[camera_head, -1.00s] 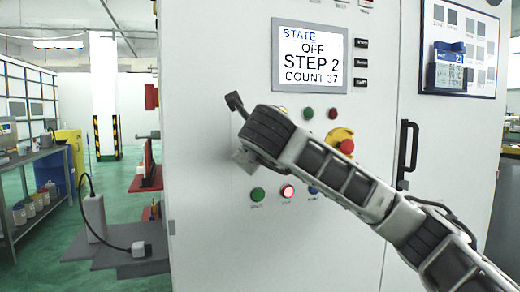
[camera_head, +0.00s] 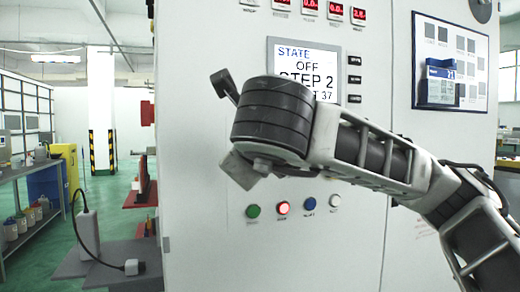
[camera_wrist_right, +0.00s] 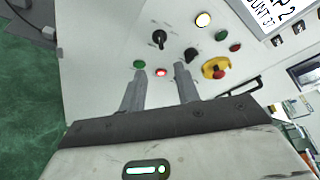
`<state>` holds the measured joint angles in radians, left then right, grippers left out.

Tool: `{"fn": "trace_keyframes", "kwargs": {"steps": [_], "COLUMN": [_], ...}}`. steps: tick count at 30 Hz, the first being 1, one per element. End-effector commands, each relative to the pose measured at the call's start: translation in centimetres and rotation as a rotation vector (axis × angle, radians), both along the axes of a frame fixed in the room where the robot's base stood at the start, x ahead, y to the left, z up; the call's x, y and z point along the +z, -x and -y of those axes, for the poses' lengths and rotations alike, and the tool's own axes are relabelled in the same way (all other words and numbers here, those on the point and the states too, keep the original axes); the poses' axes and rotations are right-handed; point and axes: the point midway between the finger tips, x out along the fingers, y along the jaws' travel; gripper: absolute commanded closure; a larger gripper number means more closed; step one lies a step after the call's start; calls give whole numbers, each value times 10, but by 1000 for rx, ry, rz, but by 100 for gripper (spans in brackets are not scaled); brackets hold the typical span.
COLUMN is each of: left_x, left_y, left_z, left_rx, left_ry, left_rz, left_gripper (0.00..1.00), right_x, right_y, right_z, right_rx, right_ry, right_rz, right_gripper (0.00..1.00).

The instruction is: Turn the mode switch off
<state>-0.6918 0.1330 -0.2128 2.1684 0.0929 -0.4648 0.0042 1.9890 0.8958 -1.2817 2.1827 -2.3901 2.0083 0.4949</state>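In the right wrist view, two black rotary switches show on the pale cabinet panel: one at upper left (camera_wrist_right: 159,38) and one at right (camera_wrist_right: 191,55). I cannot read which is the mode switch. My right gripper (camera_wrist_right: 160,70) is open and empty, its two grey fingers apart and pointing at the panel below the switches. Neither finger visibly touches a switch. In the head view my right wrist hides both switches. The display (camera_head: 303,52) reads STATE OFF and STEP 2, its lower part partly covered by my arm. My left gripper is not in view.
Green (camera_head: 252,211), lit red (camera_head: 283,208), blue (camera_head: 309,203) and white (camera_head: 335,200) buttons line the lower panel. A red emergency stop on yellow (camera_wrist_right: 216,69) sits right of the switches.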

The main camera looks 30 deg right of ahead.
Motion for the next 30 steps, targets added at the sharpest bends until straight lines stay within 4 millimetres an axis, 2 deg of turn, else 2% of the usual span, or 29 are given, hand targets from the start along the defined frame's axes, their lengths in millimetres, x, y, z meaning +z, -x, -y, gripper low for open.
{"fn": "trace_keyframes", "kwargs": {"steps": [10, 26, 29, 30], "left_x": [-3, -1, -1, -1], "left_y": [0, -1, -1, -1], "left_z": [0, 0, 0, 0], "left_rx": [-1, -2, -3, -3], "left_ry": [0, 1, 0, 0], "left_rz": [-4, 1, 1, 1], "left_gripper": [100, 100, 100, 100], "right_x": [4, 4, -2, -9], "right_y": [17, 17, 14, 11], "right_z": [-10, -10, -14, -20], "right_rx": [0, -1, 20, 47], "right_ry": [0, 0, -3, -7], "right_rz": [0, -1, -22, -50], "right_gripper": [68, 68, 68, 68]}}
